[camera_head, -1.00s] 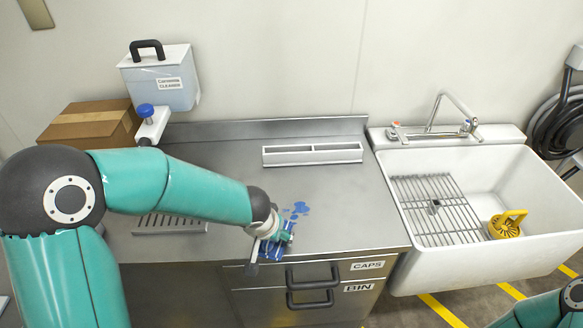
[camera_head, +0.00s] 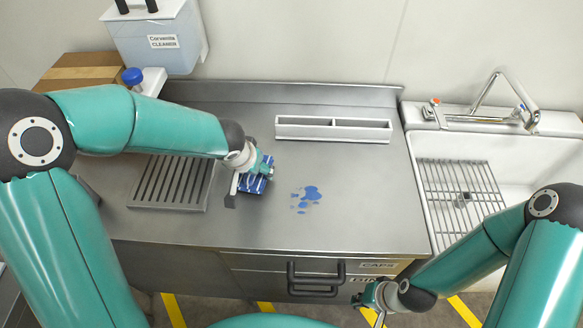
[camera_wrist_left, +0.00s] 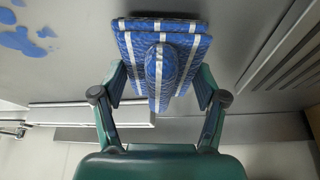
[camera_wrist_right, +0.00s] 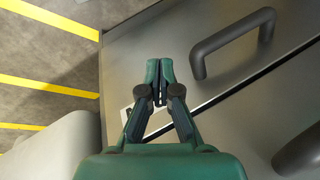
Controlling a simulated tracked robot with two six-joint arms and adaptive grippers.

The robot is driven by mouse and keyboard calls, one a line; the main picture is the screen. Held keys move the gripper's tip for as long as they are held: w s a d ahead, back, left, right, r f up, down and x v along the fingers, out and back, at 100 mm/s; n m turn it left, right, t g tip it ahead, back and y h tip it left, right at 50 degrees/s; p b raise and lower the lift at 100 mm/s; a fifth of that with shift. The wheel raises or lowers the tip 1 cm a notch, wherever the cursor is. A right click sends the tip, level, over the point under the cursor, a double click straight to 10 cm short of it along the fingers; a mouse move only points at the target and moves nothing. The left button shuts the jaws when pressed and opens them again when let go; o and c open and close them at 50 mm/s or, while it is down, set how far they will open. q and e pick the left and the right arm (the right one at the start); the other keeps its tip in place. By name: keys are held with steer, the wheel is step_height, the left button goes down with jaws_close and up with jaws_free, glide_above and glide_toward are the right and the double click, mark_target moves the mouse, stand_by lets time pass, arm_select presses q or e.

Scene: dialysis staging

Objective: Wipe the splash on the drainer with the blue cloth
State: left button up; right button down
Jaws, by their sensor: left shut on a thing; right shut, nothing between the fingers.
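The blue cloth (camera_head: 256,184) has white stripes and is folded into a pad. My left gripper (camera_head: 250,180) is shut on it at the worktop, between the slatted drainer and the splash. The left wrist view shows the cloth (camera_wrist_left: 126,45) bunched up between the fingers. The blue splash (camera_head: 311,193) is several blots on bare steel, right of the cloth and apart from it. It also shows in the left wrist view (camera_wrist_left: 20,40). My right gripper (camera_head: 372,301) is shut and empty in front of the drawers; its closed fingers show in the right wrist view (camera_wrist_right: 160,75).
The slatted drainer (camera_head: 135,203) lies left of the cloth. A divided white tray (camera_head: 333,130) stands behind the splash. A cleaner container (camera_head: 160,45) and a cardboard box (camera_head: 80,72) are at back left. A sink (camera_head: 428,200) is at right. Drawer handles (camera_head: 315,280) stick out in front.

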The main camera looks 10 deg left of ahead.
arm_select(q)
steer(key=shift+a, duration=0.1)
steer(key=shift+a, duration=0.15)
steer(key=shift+s+r, duration=0.1)
